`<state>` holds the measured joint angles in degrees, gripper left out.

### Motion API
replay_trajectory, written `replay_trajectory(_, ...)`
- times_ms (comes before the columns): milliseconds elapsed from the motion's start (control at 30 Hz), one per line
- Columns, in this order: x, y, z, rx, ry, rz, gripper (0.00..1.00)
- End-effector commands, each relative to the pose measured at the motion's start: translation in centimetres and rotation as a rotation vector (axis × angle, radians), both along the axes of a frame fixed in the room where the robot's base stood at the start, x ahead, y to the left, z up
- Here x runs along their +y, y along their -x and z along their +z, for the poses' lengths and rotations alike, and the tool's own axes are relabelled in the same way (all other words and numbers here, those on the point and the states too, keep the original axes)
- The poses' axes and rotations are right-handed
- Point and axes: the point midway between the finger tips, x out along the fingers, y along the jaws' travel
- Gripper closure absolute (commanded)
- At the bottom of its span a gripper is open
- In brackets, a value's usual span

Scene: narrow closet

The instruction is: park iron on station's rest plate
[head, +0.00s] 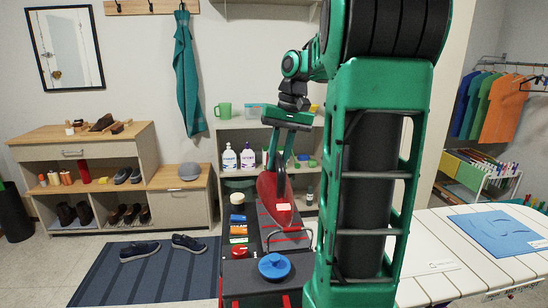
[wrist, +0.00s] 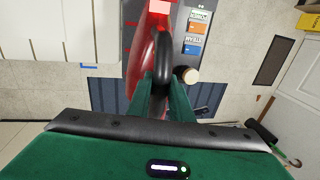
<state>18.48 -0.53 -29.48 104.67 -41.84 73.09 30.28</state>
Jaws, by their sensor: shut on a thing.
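The red iron (head: 266,190) hangs below my gripper (head: 281,152), which is shut on its dark handle. In the wrist view the black handle (wrist: 163,48) lies between the fingers of my gripper (wrist: 165,92), with the red iron body (wrist: 139,62) at its left. The dark station (head: 250,276) stands below, with coloured labels along its left side and red-marked areas on top. The iron covers much of the station's far part. I cannot tell from these views whether the iron touches the station. The rest plate is not clearly distinguishable.
A blue round knob (head: 274,266), a red round part (head: 241,252) and a wire frame (head: 291,232) are on the station. A slatted white board (head: 470,250) is at right. Shelves with bottles (head: 247,157) stand behind. A blue mat (head: 150,272) with shoes lies at left.

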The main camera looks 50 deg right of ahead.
Motion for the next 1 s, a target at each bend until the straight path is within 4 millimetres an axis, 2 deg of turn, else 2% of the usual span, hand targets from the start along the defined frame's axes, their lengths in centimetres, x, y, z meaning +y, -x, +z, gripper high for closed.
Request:
replay_trajectory(333,0.0,0.0,-3.5,0.0,0.001,0.001,1.0)
replay_trajectory(733,-0.1,0.0,-3.9,-0.001,0.002,0.001,1.0)
replay_trajectory(767,0.0,0.1,-4.0,0.002,0.001,0.0,0.74)
replay_trajectory(800,0.0,0.1,-4.0,0.001,0.002,0.0,0.64)
replay_trajectory(1000,-0.1,0.1,-4.0,0.002,0.001,-0.001,0.62)
